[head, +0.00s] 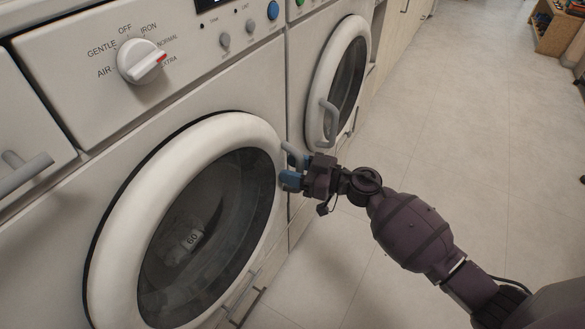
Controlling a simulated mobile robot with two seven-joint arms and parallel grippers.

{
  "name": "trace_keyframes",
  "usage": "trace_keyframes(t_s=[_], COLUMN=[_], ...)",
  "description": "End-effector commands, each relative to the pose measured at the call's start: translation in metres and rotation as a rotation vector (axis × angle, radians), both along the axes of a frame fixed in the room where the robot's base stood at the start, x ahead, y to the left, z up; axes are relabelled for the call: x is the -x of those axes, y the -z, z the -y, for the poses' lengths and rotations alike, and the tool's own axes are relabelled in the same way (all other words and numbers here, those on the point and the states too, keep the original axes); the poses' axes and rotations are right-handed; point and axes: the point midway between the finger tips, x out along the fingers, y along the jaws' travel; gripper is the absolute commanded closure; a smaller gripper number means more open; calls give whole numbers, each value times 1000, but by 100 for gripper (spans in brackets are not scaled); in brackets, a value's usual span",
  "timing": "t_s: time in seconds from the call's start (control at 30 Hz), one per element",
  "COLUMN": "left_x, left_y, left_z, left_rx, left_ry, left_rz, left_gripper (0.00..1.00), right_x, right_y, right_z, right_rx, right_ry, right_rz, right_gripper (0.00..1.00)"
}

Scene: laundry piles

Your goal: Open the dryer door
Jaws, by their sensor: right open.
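The near machine's round door (112,258) has a thick white ring and dark glass, and it looks shut. Its grey handle (292,152) is at the right side of the ring, partly hidden by my gripper. My right gripper (285,168), with blue fingertips, is open at this handle. I cannot tell whether the fingers touch it or are around it. A second machine's round door (318,85) stands farther right, also looking shut, with a grey handle (328,122). My left gripper is not in view.
The near machine's panel has a white dial (141,62) marked AIR, GENTLE, OFF, IRON, NORMAL and EXTRA. A drawer handle (22,172) juts out at the left. The tiled floor (460,130) to the right is clear. A wooden shelf (556,30) stands far back.

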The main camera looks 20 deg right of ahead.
Motion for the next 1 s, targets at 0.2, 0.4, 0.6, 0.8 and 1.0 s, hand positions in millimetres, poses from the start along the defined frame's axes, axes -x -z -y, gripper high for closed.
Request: trace_keyframes(t_s=[0.2,0.4,0.6,0.8,1.0], left_x=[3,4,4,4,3], left_y=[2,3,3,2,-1], left_z=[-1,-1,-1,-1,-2], left_rx=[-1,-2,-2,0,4], left_ry=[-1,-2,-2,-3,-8], left_rz=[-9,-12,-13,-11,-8], left_gripper=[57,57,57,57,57], right_x=[0,1,1,4,10], right_y=[0,0,0,0,0], right_z=[0,0,-2,-1,7], right_rx=[0,0,-1,-2,-2], right_ry=[0,-2,-5,-5,3], right_rz=[0,0,-2,-2,-2], right_gripper=[59,90,100,100,100])
